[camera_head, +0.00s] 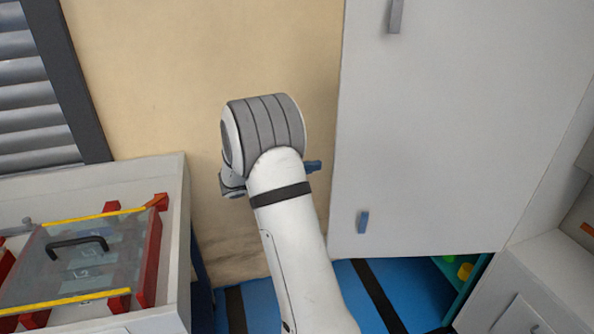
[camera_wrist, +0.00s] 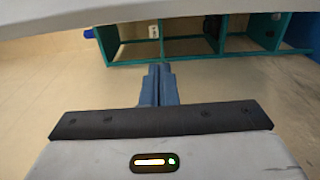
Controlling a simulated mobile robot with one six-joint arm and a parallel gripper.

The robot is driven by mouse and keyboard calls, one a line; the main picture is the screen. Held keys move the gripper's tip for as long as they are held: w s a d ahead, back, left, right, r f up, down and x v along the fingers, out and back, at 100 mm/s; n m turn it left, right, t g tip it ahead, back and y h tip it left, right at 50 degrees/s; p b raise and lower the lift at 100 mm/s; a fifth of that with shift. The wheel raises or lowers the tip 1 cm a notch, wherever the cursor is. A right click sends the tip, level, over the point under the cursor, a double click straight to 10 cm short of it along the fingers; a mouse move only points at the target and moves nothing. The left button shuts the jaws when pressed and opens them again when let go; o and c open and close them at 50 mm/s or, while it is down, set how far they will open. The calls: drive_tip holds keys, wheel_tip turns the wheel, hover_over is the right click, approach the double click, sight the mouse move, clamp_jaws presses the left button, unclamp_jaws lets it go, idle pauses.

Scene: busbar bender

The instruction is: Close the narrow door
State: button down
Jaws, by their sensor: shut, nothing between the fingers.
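Contact cannot be told. In the wrist view my gripper (camera_wrist: 158,72) is shut and empty, its blue fingers together below a pale panel edge (camera_wrist: 190,26).
A teal shelf (camera_wrist: 190,47) stands beyond the fingers in the wrist view. A light grey box with a clear-lidded, red-and-yellow fixture (camera_head: 85,255) stands at the left. A grey drawer unit (camera_head: 520,315) is at the lower right. Blue floor (camera_head: 390,290) shows below the panel.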

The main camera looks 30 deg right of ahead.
drive_tip(key=s, duration=0.1)
drive_tip(key=s+d, duration=0.1)
drive_tip(key=s, duration=0.2)
drive_tip(key=shift+s+d, duration=0.1)
drive_tip(key=shift+d, duration=0.3)
drive_tip(key=shift+a, duration=0.1)
